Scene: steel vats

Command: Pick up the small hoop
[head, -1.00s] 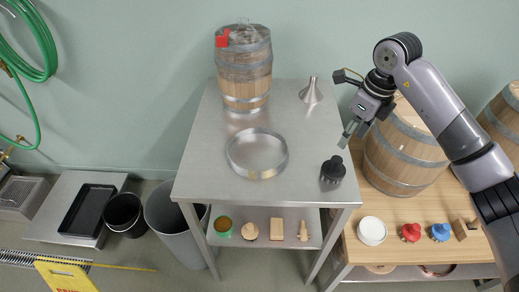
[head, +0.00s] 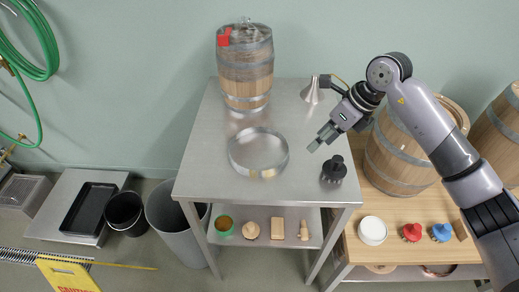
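The small hoop (head: 232,150) is a thin metal ring lying flat on the steel table (head: 210,183), near its middle. My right gripper (head: 312,148) hangs over the right part of the table, to the right of the hoop and apart from it. Its fingers are small in the view and I cannot tell whether they are open or shut. Nothing shows between them. My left gripper is not in view.
A wooden barrel (head: 245,75) stands at the table's back. A steel funnel (head: 312,92) is at the back right and a black brush (head: 334,170) at the right edge. Another barrel (head: 395,160) stands on the wooden bench. The table's front left is clear.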

